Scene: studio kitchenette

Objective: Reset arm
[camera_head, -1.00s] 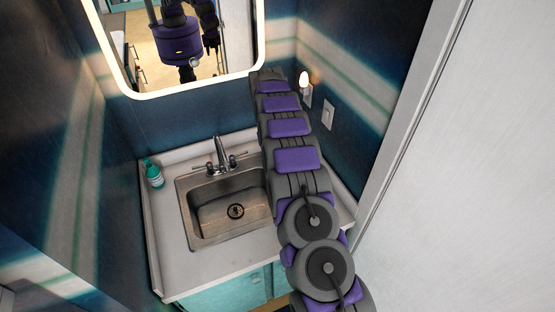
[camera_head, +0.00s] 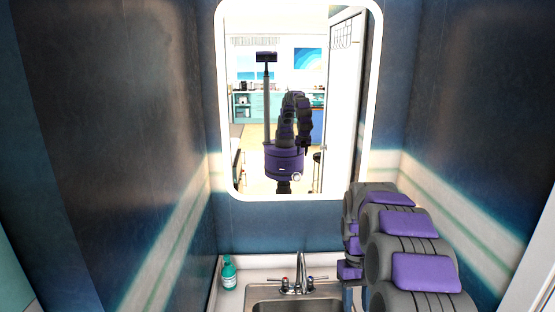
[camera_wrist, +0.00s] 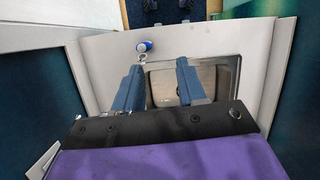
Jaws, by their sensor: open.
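My gripper (camera_wrist: 159,66) shows in the wrist view with its two blue fingers apart and nothing between them. The fingers point toward the counter and the sink (camera_wrist: 222,72), and the right finger overlaps the basin in the picture. In the head view my arm arches up at the right and bends down. Its far end hangs by the right side of the sink (camera_head: 262,293), mostly hidden behind the nearer arm links. I cannot tell the fingers' height above the counter.
A teal bottle (camera_head: 229,274) stands on the counter left of the faucet (camera_head: 301,276). A mirror (camera_head: 221,120) hangs on the back wall and reflects me. Dark walls close in on both sides. A small round blue-and-white thing (camera_wrist: 144,45) shows beyond the left finger.

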